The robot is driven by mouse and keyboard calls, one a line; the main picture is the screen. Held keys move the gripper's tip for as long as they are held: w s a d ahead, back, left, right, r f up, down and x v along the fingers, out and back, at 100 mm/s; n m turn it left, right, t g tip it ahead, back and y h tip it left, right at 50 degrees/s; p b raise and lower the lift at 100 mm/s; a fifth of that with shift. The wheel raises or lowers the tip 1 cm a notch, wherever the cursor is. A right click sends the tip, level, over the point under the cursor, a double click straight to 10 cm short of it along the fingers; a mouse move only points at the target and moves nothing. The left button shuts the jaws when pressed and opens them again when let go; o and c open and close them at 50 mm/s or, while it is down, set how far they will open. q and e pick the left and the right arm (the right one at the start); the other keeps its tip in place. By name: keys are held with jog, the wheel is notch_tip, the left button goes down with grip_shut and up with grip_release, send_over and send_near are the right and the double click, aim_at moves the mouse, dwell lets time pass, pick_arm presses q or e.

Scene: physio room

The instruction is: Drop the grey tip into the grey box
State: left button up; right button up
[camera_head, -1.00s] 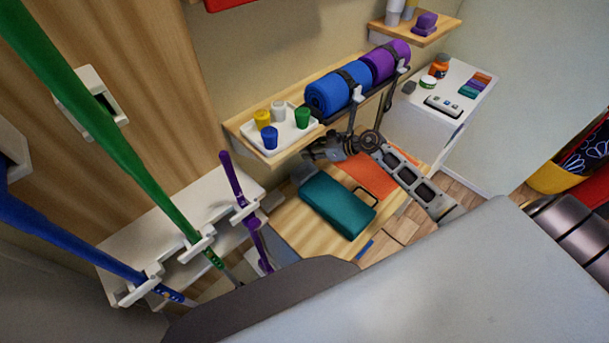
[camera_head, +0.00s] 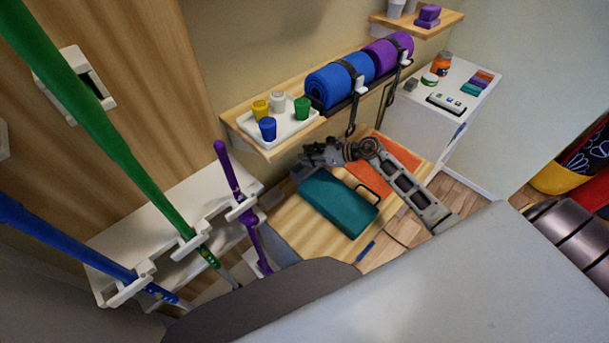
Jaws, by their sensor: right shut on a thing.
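My right gripper (camera_head: 316,155) is low beneath the wall shelf, over the far left edge of the wooden surface and beside the teal case (camera_head: 337,202). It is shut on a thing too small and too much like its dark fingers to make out. I cannot pick out the grey tip for sure. A pale grey cup-shaped piece (camera_head: 277,100) stands in the white tray on the shelf, and a small grey block (camera_head: 411,85) lies on the white cabinet. No grey box can be told for sure. My left gripper is out of view.
The shelf (camera_head: 243,133) carries the tray (camera_head: 290,135), also with yellow, green and blue pieces. Green, blue and purple poles stand in a white rack (camera_head: 100,285) at left.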

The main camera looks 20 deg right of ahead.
jog(key=shift+f, duration=0.5)
jog(key=o, duration=1.2)
jog(key=shift+v, duration=5.95)
